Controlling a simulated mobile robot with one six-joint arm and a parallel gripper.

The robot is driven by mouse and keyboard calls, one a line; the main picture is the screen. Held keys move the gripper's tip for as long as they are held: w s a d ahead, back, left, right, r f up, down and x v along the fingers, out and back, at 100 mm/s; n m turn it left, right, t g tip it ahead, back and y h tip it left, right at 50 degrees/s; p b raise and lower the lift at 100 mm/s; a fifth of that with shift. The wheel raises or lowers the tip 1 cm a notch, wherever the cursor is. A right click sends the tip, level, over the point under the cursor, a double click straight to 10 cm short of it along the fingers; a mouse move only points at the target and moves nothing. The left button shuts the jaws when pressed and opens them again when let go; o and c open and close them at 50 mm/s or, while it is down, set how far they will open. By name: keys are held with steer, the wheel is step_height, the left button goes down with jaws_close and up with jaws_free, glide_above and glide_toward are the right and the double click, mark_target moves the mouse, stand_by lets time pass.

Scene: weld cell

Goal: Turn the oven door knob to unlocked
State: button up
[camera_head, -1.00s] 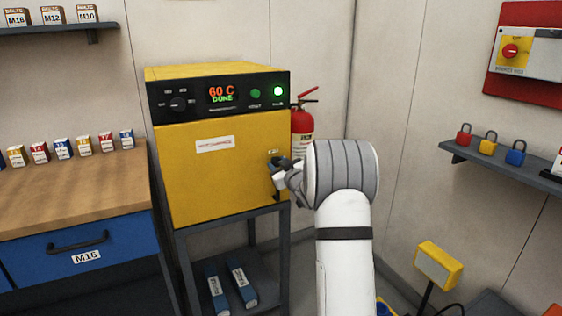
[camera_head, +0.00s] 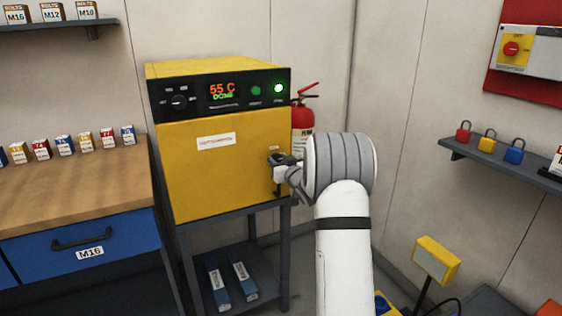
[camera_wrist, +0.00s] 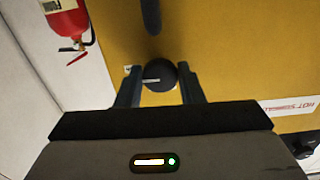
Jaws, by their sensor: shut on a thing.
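The yellow oven (camera_head: 225,165) stands on a dark stand, its door closed. Its display reads 55 C and DONE, with a green lamp lit at the right. The round black door knob (camera_wrist: 158,76) shows in the wrist view with a pale line on its face. My gripper (camera_wrist: 160,88) is shut on the knob, one finger on each side. In the head view my gripper (camera_head: 278,162) is at the door's right edge and mostly hides the knob. A dark door handle (camera_wrist: 151,15) shows beside the knob in the wrist view.
A red fire extinguisher (camera_head: 302,130) stands just right of the oven, close behind my arm. A wooden workbench (camera_head: 70,180) is at the left. A shelf with padlocks (camera_head: 510,168) is on the right wall.

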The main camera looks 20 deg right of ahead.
steer(key=shift+r, duration=0.2)
steer(key=o, duration=1)
steer(key=shift+f, duration=0.1)
steer(key=shift+s, duration=0.25)
steer(key=s, duration=0.7)
steer(key=shift+s+d, duration=0.1)
steer(key=shift+s, duration=0.05)
